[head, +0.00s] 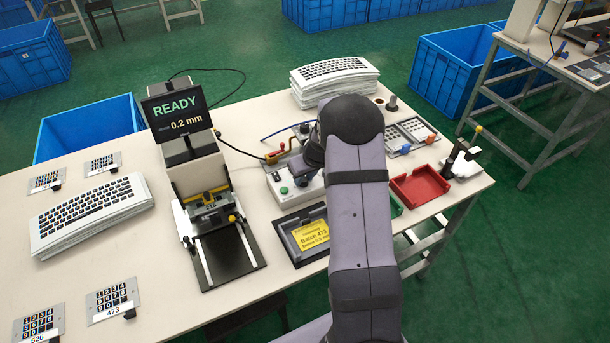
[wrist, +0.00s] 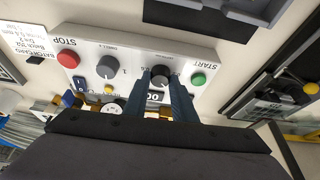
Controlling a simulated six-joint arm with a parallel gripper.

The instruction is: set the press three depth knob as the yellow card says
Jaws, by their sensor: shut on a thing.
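The yellow card (head: 311,235) lies in a dark tray on the bench in the head view. It reads "Batch 473" with a depth line in mm whose figure is too small to read surely. The control box (head: 284,188) is partly behind my arm. In the wrist view its panel (wrist: 134,68) carries two dark knobs. My gripper (wrist: 160,84) is shut on the dark knob (wrist: 158,79) beside the green START button. Its pointer and scale are mostly hidden by the fingers. The press screen (head: 178,112) reads "READY" and "0.2 mm".
A green START button (wrist: 198,79), a red STOP button (wrist: 69,58) and a second knob (wrist: 109,67) sit close by on the panel. A red tray (head: 419,187) is to the right. The press (head: 209,205) stands left of the box.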

